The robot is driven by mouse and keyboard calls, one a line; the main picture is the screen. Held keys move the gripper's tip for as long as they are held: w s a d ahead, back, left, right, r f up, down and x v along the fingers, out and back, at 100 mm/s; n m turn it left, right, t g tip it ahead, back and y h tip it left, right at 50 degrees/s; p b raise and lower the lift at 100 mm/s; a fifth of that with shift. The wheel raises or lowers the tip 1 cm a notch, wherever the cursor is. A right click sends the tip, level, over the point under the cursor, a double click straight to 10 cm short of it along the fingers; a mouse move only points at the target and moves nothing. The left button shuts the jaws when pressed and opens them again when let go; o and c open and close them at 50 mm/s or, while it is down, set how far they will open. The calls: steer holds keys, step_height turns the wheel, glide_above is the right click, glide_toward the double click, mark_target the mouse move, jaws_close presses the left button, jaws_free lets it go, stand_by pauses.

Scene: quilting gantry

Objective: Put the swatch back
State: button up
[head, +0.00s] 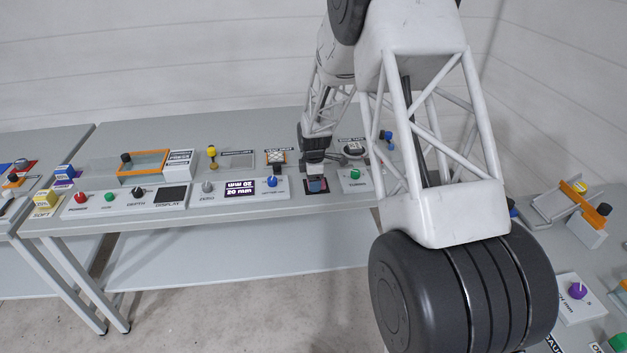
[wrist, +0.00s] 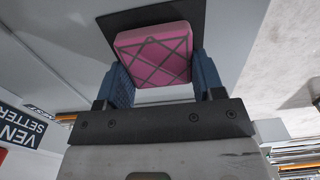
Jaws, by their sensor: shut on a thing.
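The swatch is a pink square block with a dark crossed-line pattern (wrist: 152,52), seen in the wrist view. My gripper (wrist: 163,82) is shut on it, with a blue finger at each side. Beyond the swatch is a dark square patch (wrist: 118,22) on the grey surface; I cannot tell whether the swatch touches it. In the head view my gripper (head: 315,176) points down near the front of the bench, right of the blue knob. The swatch is small there and mostly hidden by the fingers.
The grey bench (head: 230,213) carries a control panel with a blue knob (head: 272,181) close left of my gripper and a green-button panel (head: 355,180) close right. Behind stand an orange-edged patterned piece (head: 277,158) and a yellow knob (head: 212,152). An orange frame (head: 145,163) lies further left.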

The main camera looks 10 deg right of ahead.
steer(key=o, duration=1)
steer(key=shift+c, duration=0.2)
steer(key=shift+r, duration=0.1)
step_height(320, 180, up, 12)
stand_by(0.3)
